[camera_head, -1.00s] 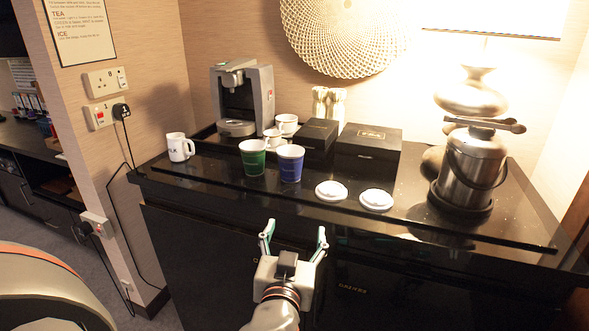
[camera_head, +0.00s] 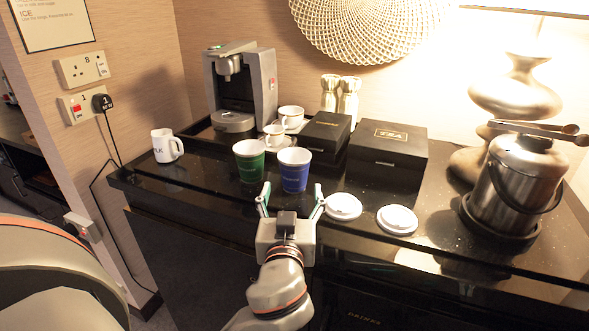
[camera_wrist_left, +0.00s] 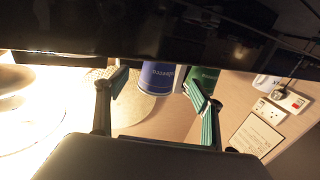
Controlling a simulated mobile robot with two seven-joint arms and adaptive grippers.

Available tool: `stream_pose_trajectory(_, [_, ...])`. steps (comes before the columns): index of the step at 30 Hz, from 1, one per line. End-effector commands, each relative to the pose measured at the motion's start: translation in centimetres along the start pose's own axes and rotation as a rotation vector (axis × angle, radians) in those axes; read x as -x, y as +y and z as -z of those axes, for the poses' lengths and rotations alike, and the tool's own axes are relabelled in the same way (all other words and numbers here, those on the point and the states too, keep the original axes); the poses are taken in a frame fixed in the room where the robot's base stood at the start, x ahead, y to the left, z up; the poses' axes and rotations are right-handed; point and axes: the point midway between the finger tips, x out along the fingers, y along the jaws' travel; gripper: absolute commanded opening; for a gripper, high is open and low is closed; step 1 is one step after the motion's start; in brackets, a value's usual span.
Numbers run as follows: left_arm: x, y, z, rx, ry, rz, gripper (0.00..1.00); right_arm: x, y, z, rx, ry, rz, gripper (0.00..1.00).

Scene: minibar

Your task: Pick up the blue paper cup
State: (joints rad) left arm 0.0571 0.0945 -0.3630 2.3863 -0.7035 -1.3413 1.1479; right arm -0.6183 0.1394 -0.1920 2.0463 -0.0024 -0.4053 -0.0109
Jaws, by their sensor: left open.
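The blue paper cup (camera_head: 294,170) stands upright on the black counter, just right of a green paper cup (camera_head: 249,161). My left gripper (camera_head: 290,198) is open and empty at the counter's front edge, in front of the blue cup and pointing at it. In the left wrist view the blue cup (camera_wrist_left: 158,77) shows upside down between the spread fingers (camera_wrist_left: 160,88), beyond the tips, with the green cup (camera_wrist_left: 203,76) partly behind the right finger. The fingers look apart from the cup. My right gripper is not in view.
Two white lids (camera_head: 397,220) lie right of the blue cup on the black counter (camera_head: 150,195). Black boxes (camera_head: 387,150) and a coffee machine (camera_head: 239,92) stand behind. A white mug (camera_head: 165,146) is at left. A steel ice bucket (camera_head: 515,185) with tongs is at right.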

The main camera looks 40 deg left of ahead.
Motion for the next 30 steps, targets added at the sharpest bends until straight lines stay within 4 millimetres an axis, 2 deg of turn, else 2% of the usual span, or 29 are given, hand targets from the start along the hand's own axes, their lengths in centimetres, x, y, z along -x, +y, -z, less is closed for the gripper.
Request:
stream_pose_trajectory(13, [-5.4, 0.1, -0.1, -0.004, 0.003, 0.001, 0.67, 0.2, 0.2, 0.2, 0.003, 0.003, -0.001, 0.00])
stream_pose_trajectory(23, [-6.0, 0.1, -0.3, -0.001, -0.001, 0.001, 0.67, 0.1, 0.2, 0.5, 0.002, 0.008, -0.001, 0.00])
stream_pose_trajectory(24, [-6.0, 0.1, -0.3, -0.001, -0.001, 0.001, 0.57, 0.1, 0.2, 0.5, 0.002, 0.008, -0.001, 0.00])
stream_pose_trajectory(27, [-6.0, 0.1, -0.3, -0.001, -0.001, 0.001, 0.39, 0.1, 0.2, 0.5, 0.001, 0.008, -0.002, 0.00])
stream_pose_trajectory(30, [-6.0, 0.1, -0.3, -0.001, -0.001, 0.001, 0.39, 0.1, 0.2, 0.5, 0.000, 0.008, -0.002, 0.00])
